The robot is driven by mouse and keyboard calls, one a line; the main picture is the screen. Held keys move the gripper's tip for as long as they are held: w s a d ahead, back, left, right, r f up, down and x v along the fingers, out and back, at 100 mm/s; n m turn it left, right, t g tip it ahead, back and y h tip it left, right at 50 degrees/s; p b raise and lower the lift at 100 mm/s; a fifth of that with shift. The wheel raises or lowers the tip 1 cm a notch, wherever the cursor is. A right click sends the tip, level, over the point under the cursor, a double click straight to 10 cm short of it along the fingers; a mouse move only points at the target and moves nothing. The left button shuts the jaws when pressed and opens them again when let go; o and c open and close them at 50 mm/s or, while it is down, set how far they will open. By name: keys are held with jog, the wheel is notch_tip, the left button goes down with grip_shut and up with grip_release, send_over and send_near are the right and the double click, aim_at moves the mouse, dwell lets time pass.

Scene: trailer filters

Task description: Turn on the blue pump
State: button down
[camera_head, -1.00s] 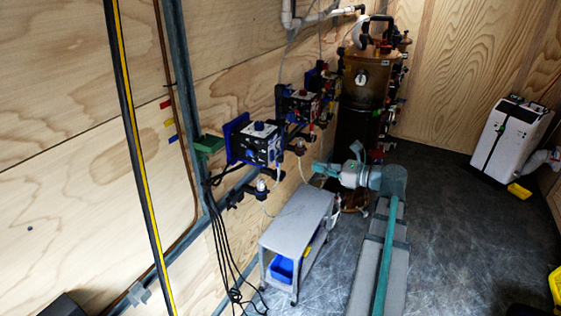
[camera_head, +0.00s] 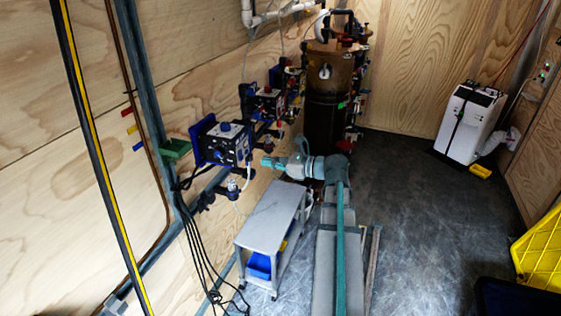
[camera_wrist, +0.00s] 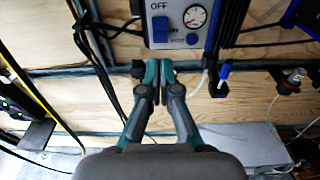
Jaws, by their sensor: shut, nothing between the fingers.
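The blue pump (camera_head: 226,146) is a boxy unit with blue edges and a blue knob on top, mounted by the left wall. In the wrist view the front of a pump box (camera_wrist: 180,22) shows an "OFF" label, a blue switch (camera_wrist: 160,30) and a round gauge (camera_wrist: 195,15). My gripper (camera_head: 266,162) is to the right of the pump in the head view. In the wrist view my gripper (camera_wrist: 159,64) is shut and empty, its fingertips pointing up just below the box's lower edge. I cannot tell whether they touch it.
A grey cart (camera_head: 272,215) with a blue bin (camera_head: 259,266) stands below the pump. Black cables (camera_head: 198,240) hang beside it. A second pump unit (camera_head: 267,100) and a brown tank (camera_head: 330,75) are farther back.

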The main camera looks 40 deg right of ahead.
aim_at(242, 158)
jog(key=p+x, duration=0.1)
jog(key=x, duration=0.6)
jog(key=shift+w+a+p, duration=0.1)
jog(key=shift+w+p, duration=0.05)
jog(key=shift+p, duration=0.2)
